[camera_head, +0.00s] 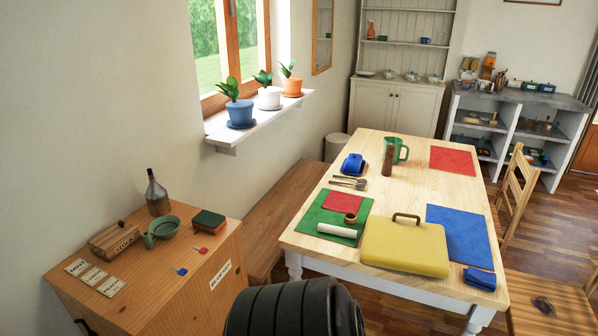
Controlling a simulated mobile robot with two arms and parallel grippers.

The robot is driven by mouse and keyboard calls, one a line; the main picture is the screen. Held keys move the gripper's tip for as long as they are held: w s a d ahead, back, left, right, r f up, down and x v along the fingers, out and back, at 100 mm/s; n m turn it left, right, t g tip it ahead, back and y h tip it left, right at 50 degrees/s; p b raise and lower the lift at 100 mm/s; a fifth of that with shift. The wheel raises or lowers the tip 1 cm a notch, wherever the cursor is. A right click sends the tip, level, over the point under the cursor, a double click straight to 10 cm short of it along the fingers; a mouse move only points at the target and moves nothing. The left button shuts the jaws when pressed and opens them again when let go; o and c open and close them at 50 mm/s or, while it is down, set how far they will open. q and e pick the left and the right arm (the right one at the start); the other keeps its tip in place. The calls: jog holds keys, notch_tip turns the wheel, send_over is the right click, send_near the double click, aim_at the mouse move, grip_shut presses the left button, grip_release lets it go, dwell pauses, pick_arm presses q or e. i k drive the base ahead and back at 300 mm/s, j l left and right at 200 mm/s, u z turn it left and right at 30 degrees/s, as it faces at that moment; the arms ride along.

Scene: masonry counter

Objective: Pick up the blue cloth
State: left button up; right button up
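A small folded blue cloth (479,279) lies at the near right corner of the wooden table (345,258), close to the edge. A larger flat blue mat or cloth (460,232) lies just behind it on the table's right side. I cannot tell for sure which of the two is meant by the name. Neither of my grippers is in view. A dark ribbed part of my own arm or body shows at the bottom centre, apart from the table.
A yellow case (405,245) with a handle lies left of the folded blue cloth. Chairs (515,192) stand at the right. A wooden cabinet (150,260) stands left.

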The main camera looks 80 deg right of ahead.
aim_at(484, 280)
jog(key=z, duration=4.1)
